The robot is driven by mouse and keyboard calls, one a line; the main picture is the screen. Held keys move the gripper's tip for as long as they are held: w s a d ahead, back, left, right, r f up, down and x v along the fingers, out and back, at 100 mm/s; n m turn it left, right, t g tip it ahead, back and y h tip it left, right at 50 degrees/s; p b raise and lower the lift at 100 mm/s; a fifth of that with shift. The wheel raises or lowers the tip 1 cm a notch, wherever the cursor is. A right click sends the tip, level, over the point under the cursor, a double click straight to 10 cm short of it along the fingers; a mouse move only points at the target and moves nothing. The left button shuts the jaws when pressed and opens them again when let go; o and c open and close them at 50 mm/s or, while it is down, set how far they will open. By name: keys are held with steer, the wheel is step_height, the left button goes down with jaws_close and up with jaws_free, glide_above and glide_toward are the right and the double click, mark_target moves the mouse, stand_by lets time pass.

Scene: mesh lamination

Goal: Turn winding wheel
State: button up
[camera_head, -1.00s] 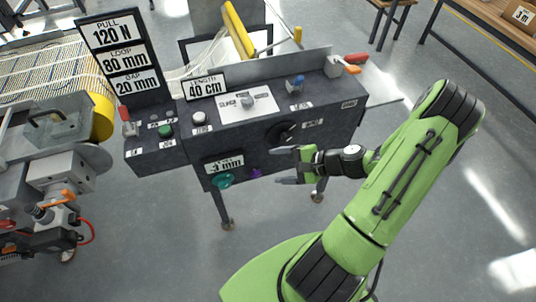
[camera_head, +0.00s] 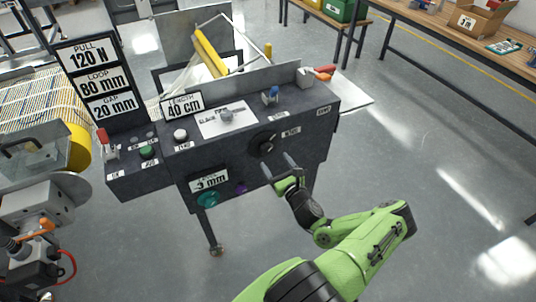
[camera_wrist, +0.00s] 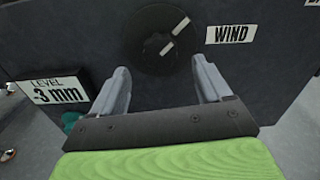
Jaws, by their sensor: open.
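The winding wheel (camera_head: 263,145) is a round black knob on the front of the dark control console (camera_head: 240,172). In the wrist view the wheel (camera_wrist: 150,42) has a pale, slanted mark across its face and a WIND label (camera_wrist: 231,34) to its right. My gripper (camera_head: 277,167) is open and empty, just below the wheel in the head view. In the wrist view my gripper's fingers (camera_wrist: 163,83) point at the console, apart, below and to either side of the wheel. No contact with the wheel shows.
A teal knob (camera_head: 208,199) and a purple knob (camera_head: 240,187) sit low on the console front near the level sign (camera_head: 209,181). Buttons and a blue switch (camera_head: 271,95) are on top. Open floor lies to the right.

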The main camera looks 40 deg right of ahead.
mark_target(268, 151)
steer(key=x, duration=0.6)
steer(key=shift+w+b, duration=0.1)
steer(key=shift+b, duration=0.25)
steer(key=c, duration=1)
steer(key=shift+c, duration=0.2)
steer(key=shift+n, duration=0.5)
steer(key=n+p, duration=0.1)
steer(key=n, duration=0.3)
steer(key=shift+f+n+p, duration=0.1)
steer(key=shift+n+p, duration=0.25)
steer(key=shift+n, duration=2.15)
steer(key=o, duration=1)
